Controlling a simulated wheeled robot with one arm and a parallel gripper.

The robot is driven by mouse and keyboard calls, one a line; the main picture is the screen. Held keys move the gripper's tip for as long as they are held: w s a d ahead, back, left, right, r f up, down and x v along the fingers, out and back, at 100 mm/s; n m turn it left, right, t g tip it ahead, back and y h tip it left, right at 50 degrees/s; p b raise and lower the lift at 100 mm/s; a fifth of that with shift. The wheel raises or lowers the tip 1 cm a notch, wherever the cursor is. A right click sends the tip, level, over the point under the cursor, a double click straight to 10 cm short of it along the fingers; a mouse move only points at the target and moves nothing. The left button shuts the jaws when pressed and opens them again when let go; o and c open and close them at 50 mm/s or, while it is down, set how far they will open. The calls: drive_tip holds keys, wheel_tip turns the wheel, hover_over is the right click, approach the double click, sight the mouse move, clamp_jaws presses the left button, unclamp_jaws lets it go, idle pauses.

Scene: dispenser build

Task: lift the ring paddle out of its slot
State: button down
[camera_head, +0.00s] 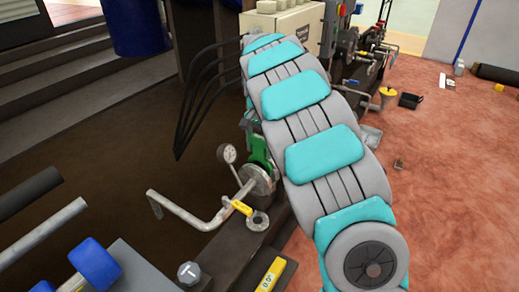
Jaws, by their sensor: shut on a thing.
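My teal and grey arm fills the middle of the head view and reaches away toward the back. My gripper does not show; the arm hides whatever is at its far end. A small grey ring (258,220) with a round hole is at the dark base, just below a yellow piece (240,207) by the round metal flange (258,180). I cannot tell whether this ring is the ring paddle. No slot can be made out, and no paddle shows in a grip.
A bent grey pipe (190,214) and a gauge (227,154) are left of my arm. A yellow level (271,275) lies at the front. Reddish floor (455,180) at right is mostly clear; a black tray (411,101) lies there.

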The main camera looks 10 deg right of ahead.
sight(260, 137)
drive_tip(key=shift+r+p, duration=1.4)
drive_tip(key=shift+r, duration=2.05)
